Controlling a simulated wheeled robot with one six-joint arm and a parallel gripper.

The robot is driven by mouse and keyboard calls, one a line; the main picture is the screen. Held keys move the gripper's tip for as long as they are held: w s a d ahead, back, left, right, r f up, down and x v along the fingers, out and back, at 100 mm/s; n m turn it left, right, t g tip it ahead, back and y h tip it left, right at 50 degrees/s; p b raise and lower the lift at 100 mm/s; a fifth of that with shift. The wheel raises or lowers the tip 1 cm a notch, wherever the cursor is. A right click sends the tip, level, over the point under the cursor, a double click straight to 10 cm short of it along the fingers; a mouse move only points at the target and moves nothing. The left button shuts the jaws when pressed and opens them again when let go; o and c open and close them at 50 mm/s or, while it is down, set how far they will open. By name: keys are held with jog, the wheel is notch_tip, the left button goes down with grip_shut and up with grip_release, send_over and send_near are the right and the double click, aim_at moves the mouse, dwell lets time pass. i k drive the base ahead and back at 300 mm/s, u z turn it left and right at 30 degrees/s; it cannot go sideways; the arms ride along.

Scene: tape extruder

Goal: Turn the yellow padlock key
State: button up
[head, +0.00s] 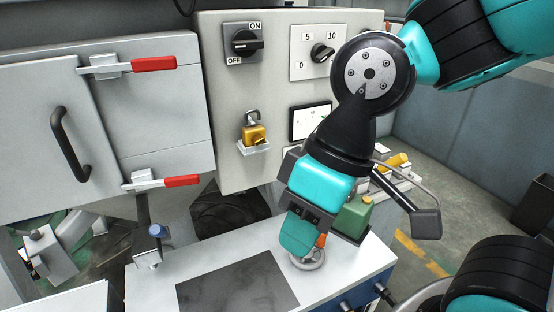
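The yellow padlock (254,135) with its yellow key hangs upright by a grey shackle on the light panel, left of centre. A small clear ledge sits just under it. My arm comes in from the upper right and bends down in front of the panel's right side. My gripper (308,213) is at the arm's lower end, to the right of and below the padlock, clear of it. Its fingertips cannot be made out, so I cannot tell whether it is open or shut. Nothing of mine touches the padlock.
An ON/OFF switch (245,43) and a dial (322,53) are above the padlock; a gauge (308,121) is to its right. A grey door with red-handled latches (154,64) is at left. A white worktop (205,268) lies below, with a green container (354,217).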

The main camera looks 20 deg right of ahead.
aim_at(257, 140)
jog(key=z, duration=1.4)
jog(key=k, duration=1.25)
jog(key=u, duration=1.3)
jog(key=i, duration=0.5)
jog(key=u, duration=0.05)
